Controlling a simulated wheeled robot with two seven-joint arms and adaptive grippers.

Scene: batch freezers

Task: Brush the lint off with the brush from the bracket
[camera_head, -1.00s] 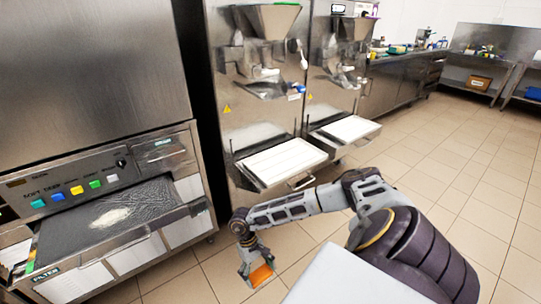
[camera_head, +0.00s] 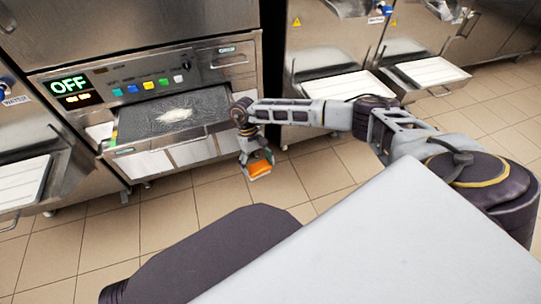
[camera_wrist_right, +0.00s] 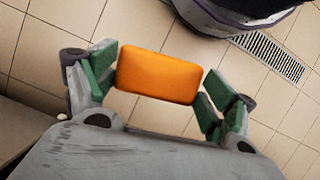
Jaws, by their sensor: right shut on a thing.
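My right gripper (camera_head: 257,160) hangs to the right of the pulled-out filter drawer, over the floor. It is shut on an orange block, which looks like the brush (camera_head: 260,168). In the right wrist view the brush (camera_wrist_right: 158,75) sits between the green finger pads (camera_wrist_right: 158,85); its bristles are hidden. A pale patch of lint (camera_head: 174,115) lies on the dark filter mesh (camera_head: 205,103), apart from the brush. I cannot make out the bracket. My left gripper is not in view.
The machine's panel with coloured buttons (camera_head: 148,85) and an OFF display (camera_head: 69,85) is above the filter. Other machines with white trays (camera_head: 330,88) stand to the right, and another tray (camera_head: 20,182) is at the left. The tiled floor (camera_head: 100,240) in front is clear.

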